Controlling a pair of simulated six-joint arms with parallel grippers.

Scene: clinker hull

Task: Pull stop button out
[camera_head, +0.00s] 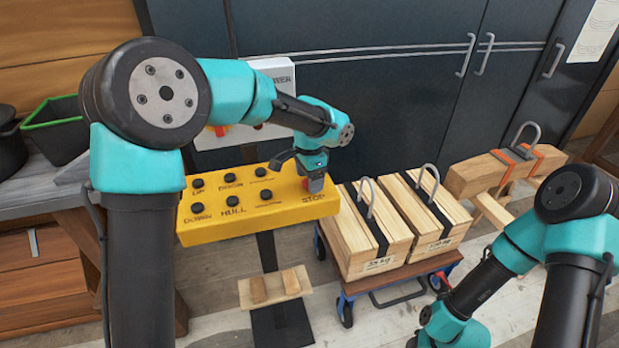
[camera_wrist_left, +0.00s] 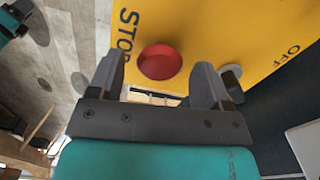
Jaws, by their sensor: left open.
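The yellow control panel (camera_head: 240,212) stands on a dark post, with the word STOP at its right end. The red stop button (camera_head: 306,185) is partly hidden by my left gripper (camera_head: 302,168) in the head view. In the left wrist view the round red stop button (camera_wrist_left: 160,62) shows between the two grey fingers of my left gripper (camera_wrist_left: 160,70), against the yellow face. The fingers are apart, with a gap on both sides of the button in the picture; contact cannot be seen. My right arm is at lower right, its gripper outside the frame.
Several black buttons (camera_head: 232,201) cover the panel's left part. A dark-and-pale knob (camera_wrist_left: 231,72) sits close beside one finger. Wooden weight boxes (camera_head: 372,237) with metal loops stand on a cart at right. A white box (camera_head: 273,69) is behind my left arm.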

